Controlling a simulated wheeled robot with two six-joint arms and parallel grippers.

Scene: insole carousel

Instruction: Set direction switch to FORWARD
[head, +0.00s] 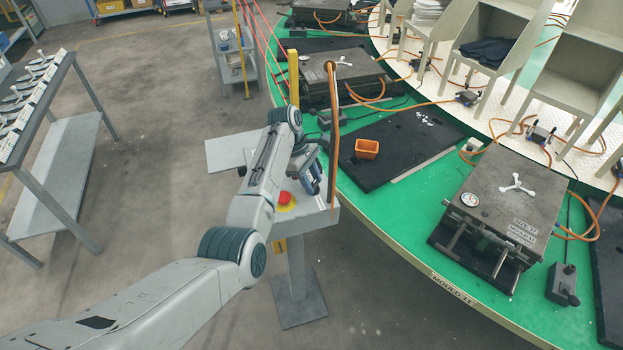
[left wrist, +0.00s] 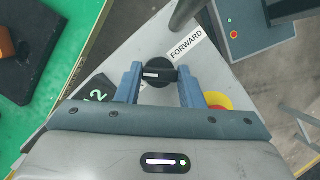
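The direction switch is a black rotary knob (left wrist: 160,72) on a light grey triangular panel in the left wrist view. The white mark on its handle lies about level, on the left half. A white FORWARD label (left wrist: 186,46) sits above and right of the knob. My left gripper (left wrist: 160,70) has its two blue fingers well apart, one on each side of the knob. I cannot tell whether they touch it. In the head view my left gripper (head: 313,181) is over the pedestal panel, and the arm hides the knob. My right gripper is in neither view.
A red stop button (head: 285,198) on a yellow base is close to the gripper; it also shows in the left wrist view (left wrist: 216,100). An orange-brown post (head: 333,135) rises beside the panel. The green carousel (head: 400,215) with moulds lies right; a grey rack (head: 60,175) stands left.

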